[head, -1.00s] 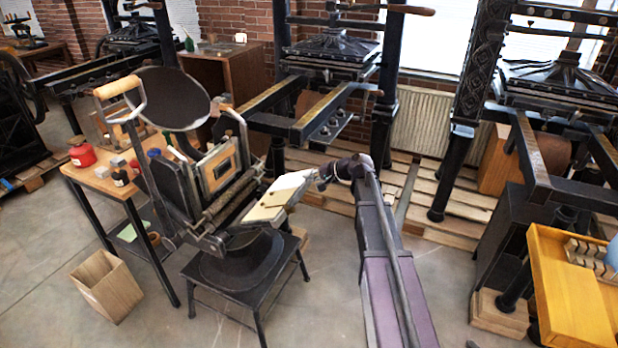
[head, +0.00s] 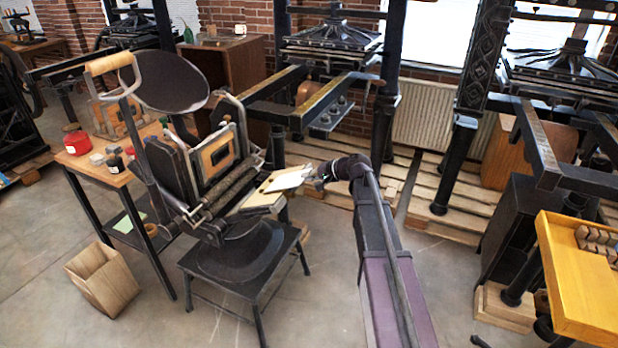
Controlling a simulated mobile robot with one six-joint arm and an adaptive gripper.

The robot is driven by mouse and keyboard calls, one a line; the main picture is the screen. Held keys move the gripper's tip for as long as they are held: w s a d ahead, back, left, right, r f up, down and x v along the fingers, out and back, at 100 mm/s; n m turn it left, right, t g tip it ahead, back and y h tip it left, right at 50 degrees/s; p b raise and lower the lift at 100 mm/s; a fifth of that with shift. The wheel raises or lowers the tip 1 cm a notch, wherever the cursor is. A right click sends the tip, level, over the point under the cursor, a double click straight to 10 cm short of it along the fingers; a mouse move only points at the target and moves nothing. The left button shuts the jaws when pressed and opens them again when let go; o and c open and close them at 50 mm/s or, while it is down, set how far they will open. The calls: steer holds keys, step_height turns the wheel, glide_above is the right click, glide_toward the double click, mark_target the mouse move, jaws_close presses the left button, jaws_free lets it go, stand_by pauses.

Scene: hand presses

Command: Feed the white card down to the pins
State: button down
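The white card (head: 290,178) lies at a slant over the right end of a pale tan board (head: 262,196) on the black hand press (head: 190,190). The card's right end is right beside my gripper (head: 317,178), which reaches in from the right at the end of my arm. The fingers are too small and dark to show whether they grip the card. I cannot tell whether the card touches the board or is just above it. The pins are too small to make out. A wooden-framed block (head: 216,160) stands upright in the press, left of the board.
The press has a wooden-handled lever (head: 108,64) and a round dark disc (head: 172,82), and stands on a black stool (head: 240,262). A table (head: 100,172) with a red tin (head: 77,143) is at left. A yellow tray (head: 580,295) is at lower right. Larger presses stand behind.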

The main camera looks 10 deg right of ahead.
steer(key=shift+f+b+x, duration=0.25)
steer(key=shift+b+x, duration=0.35)
steer(key=shift+x, duration=0.55)
steer(key=shift+d, duration=0.1)
steer(key=c, duration=0.7)
jaws_free()
steer(key=shift+c, duration=0.5)
steer(key=shift+s+r, duration=0.1)
steer(key=shift+s, duration=0.05)
